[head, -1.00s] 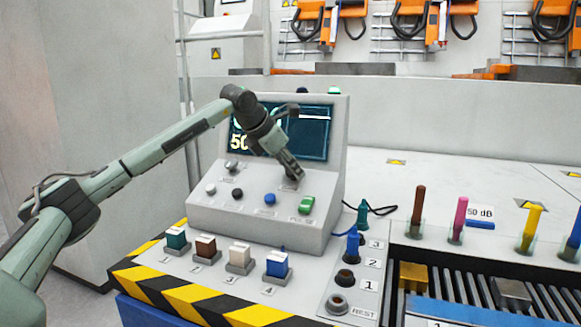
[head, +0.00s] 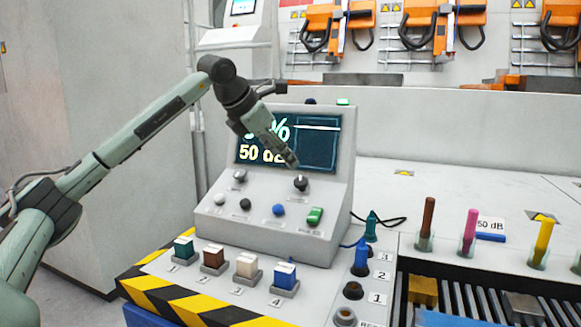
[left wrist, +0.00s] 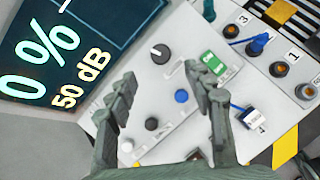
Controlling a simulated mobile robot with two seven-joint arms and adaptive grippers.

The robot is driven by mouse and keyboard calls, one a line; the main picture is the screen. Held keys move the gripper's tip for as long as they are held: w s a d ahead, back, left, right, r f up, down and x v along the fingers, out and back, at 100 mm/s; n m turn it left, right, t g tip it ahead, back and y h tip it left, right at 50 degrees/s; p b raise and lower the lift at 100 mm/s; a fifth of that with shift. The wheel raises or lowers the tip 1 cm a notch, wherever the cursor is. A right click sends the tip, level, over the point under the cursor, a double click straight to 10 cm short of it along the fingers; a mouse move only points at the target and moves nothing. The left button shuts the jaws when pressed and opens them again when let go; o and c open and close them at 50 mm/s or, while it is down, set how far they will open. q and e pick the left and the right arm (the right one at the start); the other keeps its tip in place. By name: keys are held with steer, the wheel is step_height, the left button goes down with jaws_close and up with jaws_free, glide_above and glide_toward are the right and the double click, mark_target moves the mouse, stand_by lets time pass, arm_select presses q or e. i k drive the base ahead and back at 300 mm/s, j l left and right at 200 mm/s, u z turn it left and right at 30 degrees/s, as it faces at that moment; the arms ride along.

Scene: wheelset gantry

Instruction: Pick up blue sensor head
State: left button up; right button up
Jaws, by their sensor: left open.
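The blue sensor head (head: 361,258) stands upright in a socket of the console's right-hand strip, in front of the teal sensor head (head: 371,228). In the left wrist view the blue sensor head (left wrist: 260,43) shows at upper right with its blue cable. My left gripper (head: 293,163) is open and empty, in front of the screen just above the black knob (head: 301,183). In the left wrist view its two fingers (left wrist: 160,72) are spread apart, with the knob between and beyond their tips. The gripper is well apart from the blue sensor head. My right gripper is not in view.
The console (head: 270,242) carries knobs, a green switch (head: 315,215) and a screen (head: 322,148). Several coloured blocks, including a blue one (head: 285,274), line its front. Coloured rods, including a brown one (head: 428,218), stand at right behind a roller bed (head: 462,298).

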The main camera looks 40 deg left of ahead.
mark_target(284, 274)
steer(key=k, duration=1)
